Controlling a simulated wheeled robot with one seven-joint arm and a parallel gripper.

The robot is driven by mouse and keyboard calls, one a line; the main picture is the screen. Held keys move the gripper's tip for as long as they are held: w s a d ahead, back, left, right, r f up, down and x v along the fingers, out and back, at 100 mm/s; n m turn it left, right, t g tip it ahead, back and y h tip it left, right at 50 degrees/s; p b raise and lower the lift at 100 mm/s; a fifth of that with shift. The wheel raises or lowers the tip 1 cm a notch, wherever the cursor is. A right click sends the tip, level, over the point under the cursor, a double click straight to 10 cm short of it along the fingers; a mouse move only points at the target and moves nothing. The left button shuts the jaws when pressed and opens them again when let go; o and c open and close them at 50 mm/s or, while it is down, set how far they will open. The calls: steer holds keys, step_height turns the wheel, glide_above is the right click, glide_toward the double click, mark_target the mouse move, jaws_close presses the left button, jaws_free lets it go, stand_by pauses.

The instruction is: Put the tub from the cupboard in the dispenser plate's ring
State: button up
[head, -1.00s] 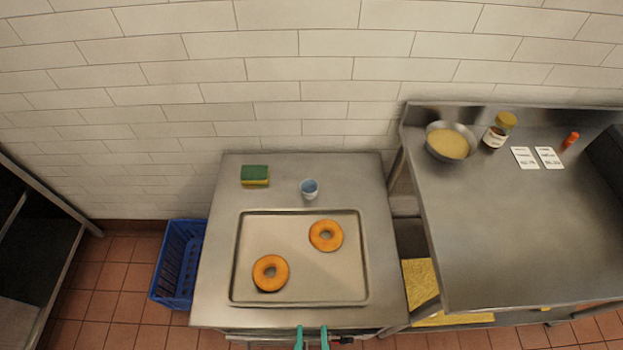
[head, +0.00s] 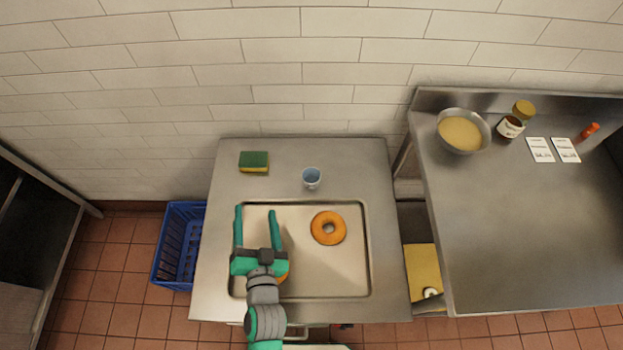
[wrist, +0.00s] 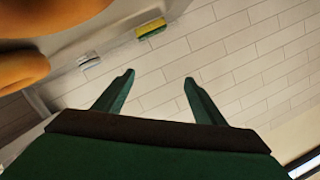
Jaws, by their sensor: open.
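My gripper (head: 255,211) is open and empty above the left part of a metal tray (head: 357,285). Its two green fingers point toward the wall; they also show in the wrist view (wrist: 158,80). I cannot pick out a tub, or a dispenser plate with a ring, in either view. Cupboard insides are hidden.
One bagel (head: 328,228) lies on the tray; another (head: 284,271) is mostly hidden under my arm. A sponge (head: 254,162) lies behind the tray. A bowl (head: 463,131), jar (head: 512,124) and cards stand on the right table. A blue crate (head: 179,245) is left.

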steer(key=w+a+r+n+g+y, duration=0.35)
steer(key=w+a+r+y, duration=0.2)
steer(key=w+a, duration=0.3)
steer(key=w+a+r+n+g+y, duration=0.2)
steer(key=w+a+r+n+y, duration=0.25)
steer(key=w+a+r, duration=0.35)
steer(key=n+g+h, duration=0.5)
steer(key=g+h, duration=0.6)
steer(key=h, duration=0.2)
glide_above(312, 175)
steer(key=s, duration=0.2)
step_height(312, 175, down, 12)
steer(key=shift+t, duration=0.25)
steer(key=shift+s+a+f, duration=0.1)
steer(key=shift+s+f, duration=0.05)
steer(key=shift+f, duration=4.9)
steer(key=c, duration=1)
